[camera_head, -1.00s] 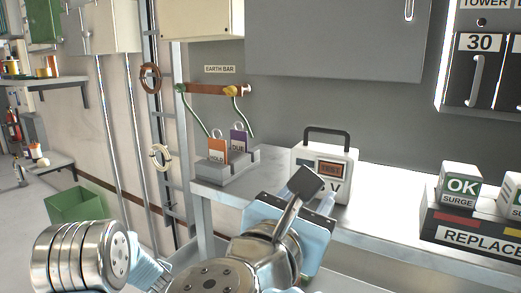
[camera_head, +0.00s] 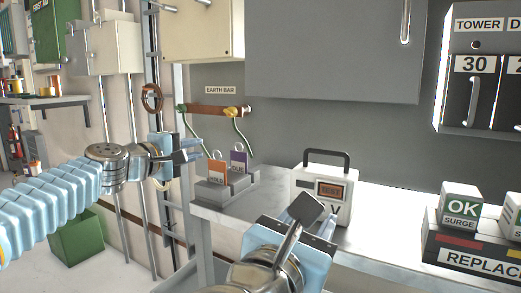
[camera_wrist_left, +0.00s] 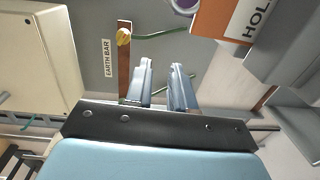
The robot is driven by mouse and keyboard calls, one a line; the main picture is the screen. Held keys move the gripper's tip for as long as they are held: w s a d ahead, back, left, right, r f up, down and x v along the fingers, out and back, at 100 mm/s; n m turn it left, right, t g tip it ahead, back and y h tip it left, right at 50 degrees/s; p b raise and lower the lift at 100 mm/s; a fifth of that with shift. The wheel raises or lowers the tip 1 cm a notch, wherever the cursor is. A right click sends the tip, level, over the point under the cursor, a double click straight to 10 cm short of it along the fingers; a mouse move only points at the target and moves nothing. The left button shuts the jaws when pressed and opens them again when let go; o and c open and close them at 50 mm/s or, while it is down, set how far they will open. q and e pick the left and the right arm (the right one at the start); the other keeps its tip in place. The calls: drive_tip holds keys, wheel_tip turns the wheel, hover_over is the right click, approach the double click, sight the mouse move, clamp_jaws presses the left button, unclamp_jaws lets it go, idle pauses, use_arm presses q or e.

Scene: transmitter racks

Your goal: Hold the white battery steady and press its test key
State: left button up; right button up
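The white battery (camera_head: 341,209) stands upright on the grey shelf, with a dark carry handle on top. Its orange test key (camera_head: 329,190), marked TEST, is on the front face and is uncovered. My right gripper (camera_head: 300,218) is right in front of the battery's lower front; its fingers are mostly hidden behind its own body, so I cannot tell whether they grip it. My left gripper (camera_head: 199,149) is up to the left of the battery, well apart from it. In the left wrist view its two fingers (camera_wrist_left: 161,63) stand apart with nothing between them.
An orange HOLD tag (camera_head: 217,172) and a purple tag (camera_head: 238,160) stand in a grey holder between my left gripper and the battery. The earth bar (camera_head: 212,110) is on the wall behind. A REPLACE tray (camera_head: 478,262) with surge blocks is at the right. Shelf between battery and tray is clear.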

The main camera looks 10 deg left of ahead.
use_arm(q)
drive_tip(key=s+d+r+m+g+h, duration=0.1)
drive_tip(key=s+d+r+m+h, duration=0.15)
drive_tip(key=s, duration=0.45)
drive_tip(key=s+d+r+m+g+h, duration=0.1)
drive_tip(key=s+d+r+m, duration=0.2)
drive_tip(key=s, duration=0.4)
drive_tip(key=g+h, duration=0.3)
approach(320, 153)
drive_tip(key=shift+n+g, duration=0.3)
drive_tip(key=shift+n, duration=0.15)
drive_tip(key=x, duration=1)
drive_tip(key=shift+w+d+r, duration=0.25)
drive_tip(key=shift+w, duration=0.1)
clamp_jaws()
drive_tip(key=shift+f, duration=0.1)
use_arm(e)
clamp_jaws()
idle(0.9)
